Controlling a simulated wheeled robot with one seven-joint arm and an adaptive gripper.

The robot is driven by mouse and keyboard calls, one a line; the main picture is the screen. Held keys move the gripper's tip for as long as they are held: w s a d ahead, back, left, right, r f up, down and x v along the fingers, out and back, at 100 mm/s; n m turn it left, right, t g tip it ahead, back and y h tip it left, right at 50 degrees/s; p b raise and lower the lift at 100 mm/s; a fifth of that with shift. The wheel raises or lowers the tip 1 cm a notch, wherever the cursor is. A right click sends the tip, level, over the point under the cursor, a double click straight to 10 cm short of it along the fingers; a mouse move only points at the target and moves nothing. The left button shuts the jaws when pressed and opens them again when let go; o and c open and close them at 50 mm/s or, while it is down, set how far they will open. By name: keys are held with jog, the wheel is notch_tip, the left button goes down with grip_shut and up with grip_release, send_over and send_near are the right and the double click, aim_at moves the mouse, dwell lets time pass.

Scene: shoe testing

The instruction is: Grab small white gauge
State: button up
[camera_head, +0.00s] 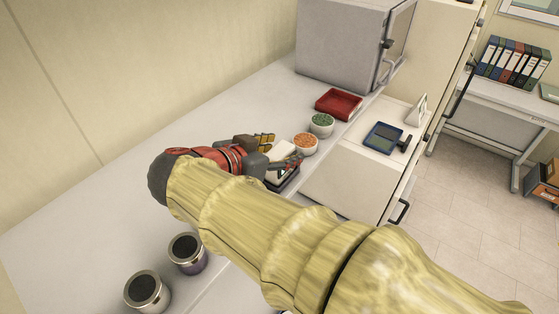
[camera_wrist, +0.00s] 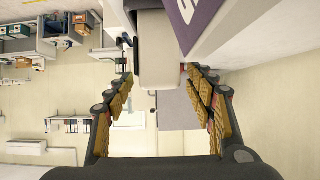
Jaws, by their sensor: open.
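A small white, blocky thing, which looks like the white gauge (camera_head: 280,149), stands on the counter with a dark base or tray under its near side. My gripper (camera_head: 283,151) is open at it, with one finger on the far side and one on the near side. In the wrist view, a pale block (camera_wrist: 162,62) shows between the two open, orange-padded fingers (camera_wrist: 165,84), with gaps on both sides. I cannot tell whether either finger touches it. My arm hides part of the counter in the head view.
Bowls of orange (camera_head: 305,141) and green (camera_head: 321,121) bits and a red tray (camera_head: 339,103) stand beyond the gripper. A grey cabinet (camera_head: 345,45) is at the back. Two metal-rimmed cans (camera_head: 147,291) stand near left. A purple lettered surface (camera_wrist: 235,22) is close in the wrist view.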

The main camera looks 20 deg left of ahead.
jog(key=shift+c, duration=1.1)
jog(key=c, duration=1.1)
jog(key=shift+r, duration=0.1)
jog(key=shift+c, duration=0.2)
